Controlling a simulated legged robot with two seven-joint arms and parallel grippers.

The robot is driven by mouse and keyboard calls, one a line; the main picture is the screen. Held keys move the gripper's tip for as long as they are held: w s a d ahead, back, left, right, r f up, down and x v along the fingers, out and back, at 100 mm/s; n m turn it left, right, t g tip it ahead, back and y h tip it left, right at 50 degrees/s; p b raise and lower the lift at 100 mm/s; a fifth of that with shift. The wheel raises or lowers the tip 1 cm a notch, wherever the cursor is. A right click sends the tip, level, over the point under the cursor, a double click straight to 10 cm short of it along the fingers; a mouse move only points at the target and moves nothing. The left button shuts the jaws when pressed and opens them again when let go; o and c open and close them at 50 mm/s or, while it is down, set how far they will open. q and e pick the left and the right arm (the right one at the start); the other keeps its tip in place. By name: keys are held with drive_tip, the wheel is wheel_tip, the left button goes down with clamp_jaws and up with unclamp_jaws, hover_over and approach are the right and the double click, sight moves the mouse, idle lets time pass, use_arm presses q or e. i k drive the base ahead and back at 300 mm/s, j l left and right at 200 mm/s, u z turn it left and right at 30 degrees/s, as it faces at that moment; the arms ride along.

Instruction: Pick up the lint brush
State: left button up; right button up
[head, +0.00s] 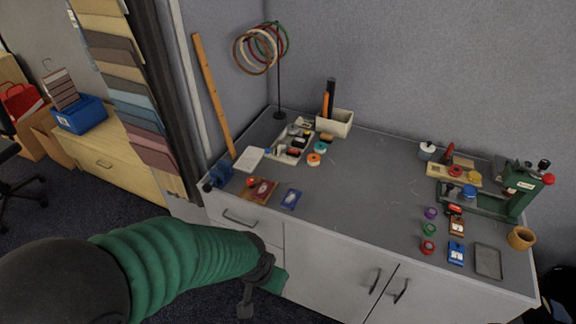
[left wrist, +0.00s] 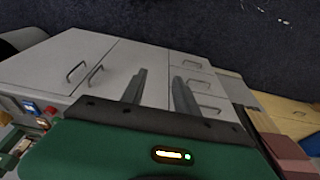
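I cannot make out a lint brush for certain. A dark blue object (head: 221,172) with a black end sits at the table's left front corner; it is too small to identify. Long black and orange items (head: 328,98) stand upright in a cream box at the back. My left gripper (head: 246,302) is low in front of the cabinet, below the table top and apart from everything on it. In the left wrist view its two fingers (left wrist: 160,92) are spread with nothing between them. My right gripper is in neither view.
The grey table top (head: 365,195) is bare in the middle. A tray (head: 290,150) of small items, a ring stand (head: 278,85) and a leaning wooden strip (head: 213,95) are at left. A green press (head: 510,195) and several small items are at right.

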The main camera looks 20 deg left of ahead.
sight(325, 138)
drive_tip(key=i+j+z, duration=0.5)
drive_tip(key=i+j, duration=0.45)
